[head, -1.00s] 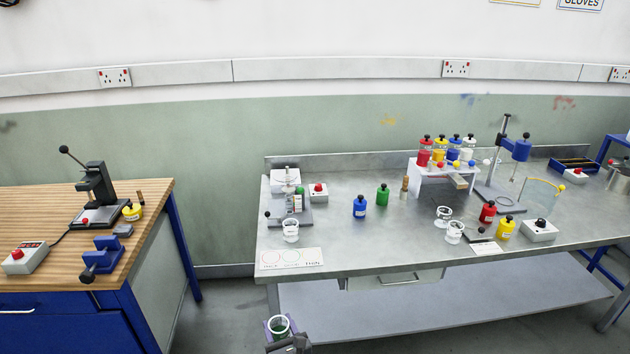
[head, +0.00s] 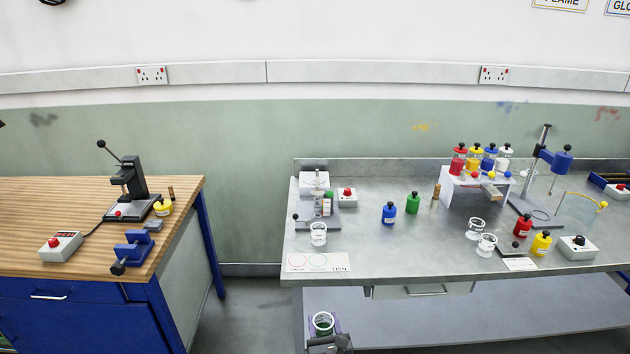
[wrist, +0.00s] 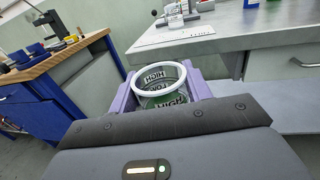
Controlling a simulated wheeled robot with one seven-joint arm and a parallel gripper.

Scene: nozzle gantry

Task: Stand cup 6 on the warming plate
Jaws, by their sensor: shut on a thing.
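My gripper (head: 325,341) is low in the head view, in front of the steel bench's left end. Its purple jaws are shut on a clear cup (head: 323,325) with a white rim and something green inside. In the wrist view the cup (wrist: 160,76) is between the jaws, open end up and slightly tilted in the picture; black lettering shows, including "HIGH", but no number is readable. The cup is apart from both benches. I cannot tell for certain which device is the warming plate. Three other clear cups stand on the steel bench, one at left (head: 318,234) and two near the middle (head: 475,229).
The steel bench (head: 380,245) holds blue and green bottles (head: 389,213), a rack of coloured bottles (head: 478,170) and a blue-headed stand (head: 545,170). The wooden bench (head: 60,205) at left holds a black lever press (head: 130,185) and a blue vise (head: 132,248). A floor gap separates the benches.

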